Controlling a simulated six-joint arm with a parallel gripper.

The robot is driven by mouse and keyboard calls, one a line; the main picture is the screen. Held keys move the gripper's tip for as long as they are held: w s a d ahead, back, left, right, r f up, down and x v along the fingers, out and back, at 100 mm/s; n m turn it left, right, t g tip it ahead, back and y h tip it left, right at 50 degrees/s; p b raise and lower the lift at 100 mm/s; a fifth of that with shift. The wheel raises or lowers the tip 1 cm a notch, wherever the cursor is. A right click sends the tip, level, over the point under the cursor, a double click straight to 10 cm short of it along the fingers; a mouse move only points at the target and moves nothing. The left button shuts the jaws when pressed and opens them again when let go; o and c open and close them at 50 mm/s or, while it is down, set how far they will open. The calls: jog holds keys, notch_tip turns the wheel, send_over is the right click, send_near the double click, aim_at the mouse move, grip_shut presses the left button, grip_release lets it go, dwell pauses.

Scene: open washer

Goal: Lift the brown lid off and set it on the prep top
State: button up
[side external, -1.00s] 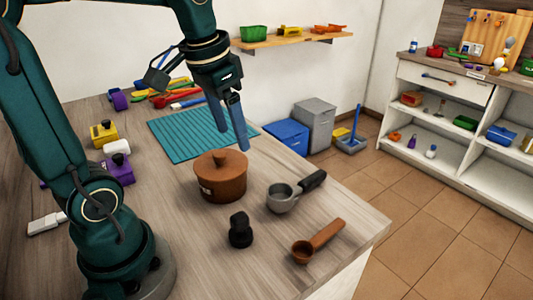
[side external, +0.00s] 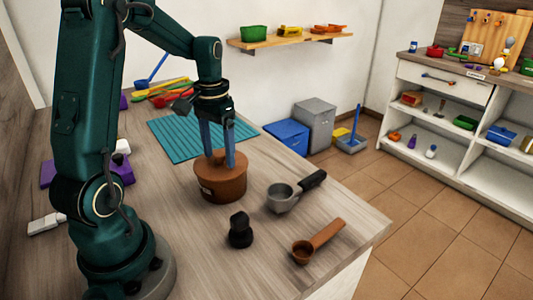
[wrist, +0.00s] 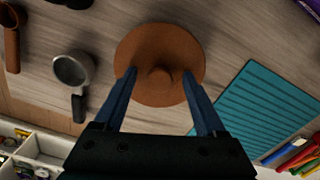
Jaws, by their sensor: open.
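The brown lid (wrist: 160,50) sits on the brown pot (side external: 221,185) on the wooden prep top (side external: 180,235). In the wrist view the lid's round knob (wrist: 160,77) shows between the two blue fingers. My gripper (side external: 218,160) points down over the lid, with its fingertips close above or at the lid's top, one on each side of the knob. It is open, with a gap between each finger and the knob. I cannot tell whether the fingertips touch the lid.
A grey saucepan with a black handle (side external: 282,196), a brown scoop (side external: 318,242) and a black object (side external: 240,230) stand to the right and front of the pot. A teal ribbed mat (side external: 180,139) lies behind it. Bare wood lies in front of the pot.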

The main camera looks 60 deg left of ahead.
aim_at(214, 163)
jog(key=shift+c, duration=0.3)
grip_shut()
jog(key=shift+r, duration=0.6)
jog(key=r, duration=0.2)
jog(key=s+r, duration=0.1)
jog(key=shift+s+a+r, duration=0.1)
jog(key=shift+a+r, duration=0.25)
jog(key=shift+a, duration=0.05)
jog(key=s+a+r, duration=0.5)
jog(key=s+r, duration=0.3)
jog(key=r, duration=0.1)
jog(key=shift+s, duration=0.4)
jog(key=shift+a, duration=0.1)
